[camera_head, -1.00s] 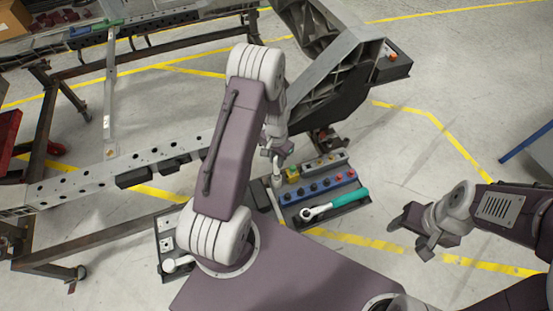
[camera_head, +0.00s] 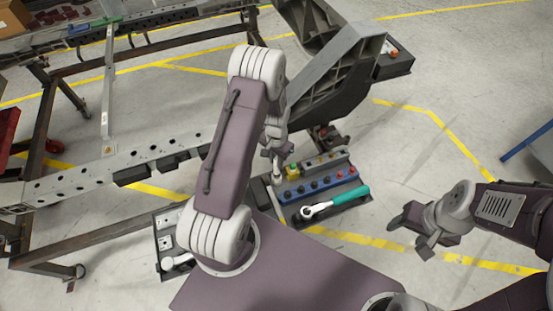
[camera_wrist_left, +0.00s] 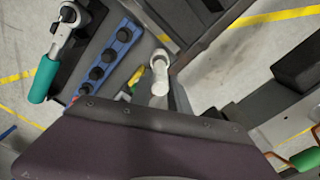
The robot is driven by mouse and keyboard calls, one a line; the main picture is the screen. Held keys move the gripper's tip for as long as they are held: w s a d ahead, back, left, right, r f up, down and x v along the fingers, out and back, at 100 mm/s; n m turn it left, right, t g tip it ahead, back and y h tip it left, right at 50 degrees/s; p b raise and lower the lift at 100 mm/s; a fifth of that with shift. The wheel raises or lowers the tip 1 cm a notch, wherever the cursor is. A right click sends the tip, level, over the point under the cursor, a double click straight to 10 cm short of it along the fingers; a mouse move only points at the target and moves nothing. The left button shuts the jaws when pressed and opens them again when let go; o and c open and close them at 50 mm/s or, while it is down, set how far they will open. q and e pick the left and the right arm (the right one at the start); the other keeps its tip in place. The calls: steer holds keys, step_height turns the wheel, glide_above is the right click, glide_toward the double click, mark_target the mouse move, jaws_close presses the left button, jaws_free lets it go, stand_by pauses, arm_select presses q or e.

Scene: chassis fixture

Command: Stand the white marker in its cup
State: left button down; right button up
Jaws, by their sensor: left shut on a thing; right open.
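My left gripper (camera_head: 275,152) is at the far left end of the tool tray, pointing down, and is shut on a slim pale thing that looks like the white marker (camera_head: 277,172). In the left wrist view a white rounded shape (camera_wrist_left: 160,75) sits in the middle, probably the same marker seen end-on. I cannot make out the marker's cup; the arm hides part of that area. My right gripper (camera_head: 414,234) is open and empty over the floor at the right.
The tool tray (camera_head: 345,208) holds a green-handled ratchet (camera_head: 337,200), a blue socket rail (camera_head: 320,184) and a yellow-green item (camera_head: 292,170). A chassis rail (camera_head: 80,180) crosses at left, and a grey casting (camera_head: 325,75) rises behind.

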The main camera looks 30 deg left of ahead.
arm_select(q)
steer(key=shift+f+b, duration=1.25)
steer(key=shift+f, duration=0.7)
steer(key=c, duration=1.2)
jaws_free()
steer(key=shift+o, duration=0.2)
steer(key=shift+r, duration=0.1)
step_height(320, 180, up, 9)
steer(key=p, duration=0.8)
